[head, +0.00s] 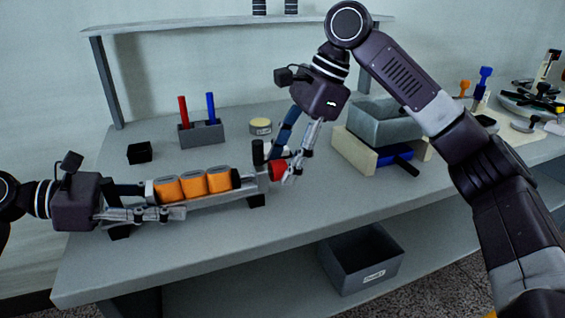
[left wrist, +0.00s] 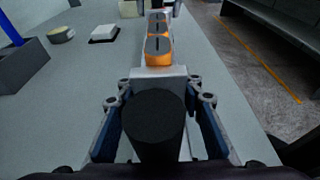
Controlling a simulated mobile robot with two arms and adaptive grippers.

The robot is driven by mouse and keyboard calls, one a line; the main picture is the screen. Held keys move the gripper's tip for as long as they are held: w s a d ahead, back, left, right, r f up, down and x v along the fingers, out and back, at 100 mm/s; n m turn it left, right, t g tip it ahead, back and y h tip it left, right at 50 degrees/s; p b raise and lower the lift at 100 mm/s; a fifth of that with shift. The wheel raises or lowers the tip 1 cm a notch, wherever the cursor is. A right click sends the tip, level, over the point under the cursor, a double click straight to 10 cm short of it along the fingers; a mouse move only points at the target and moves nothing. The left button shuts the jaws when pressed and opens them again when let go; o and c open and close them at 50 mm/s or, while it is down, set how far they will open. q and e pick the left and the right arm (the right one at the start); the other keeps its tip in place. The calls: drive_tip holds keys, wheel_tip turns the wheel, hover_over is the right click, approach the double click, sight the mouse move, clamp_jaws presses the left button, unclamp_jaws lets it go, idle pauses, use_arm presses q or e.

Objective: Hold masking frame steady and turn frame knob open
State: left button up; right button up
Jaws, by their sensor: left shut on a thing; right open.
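The masking frame is a long grey rail (head: 215,201) on the table, with several orange blocks (head: 193,184) in a row along it. It also shows in the left wrist view (left wrist: 158,74), running away from the camera. My left gripper (head: 160,213) is shut on the frame's left end. A black cylinder (left wrist: 154,126) stands close to the camera between its fingers in the left wrist view. The red frame knob (head: 277,170) is at the right end. My right gripper (head: 286,165) is open with its fingertips at the knob, which they partly hide. Whether they touch it is unclear.
Behind the frame are a black box (head: 139,152), a grey holder (head: 201,134) with red and blue rods, and a yellow-topped round tin (head: 260,126). A grey bin (head: 383,122) stands right of my right gripper. Another bin (head: 361,262) is on the lower shelf.

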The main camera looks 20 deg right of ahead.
drive_tip(key=shift+a+f, duration=0.15)
drive_tip(key=shift+f, duration=0.25)
drive_tip(key=shift+c, duration=0.2)
drive_tip(key=c, duration=1.1)
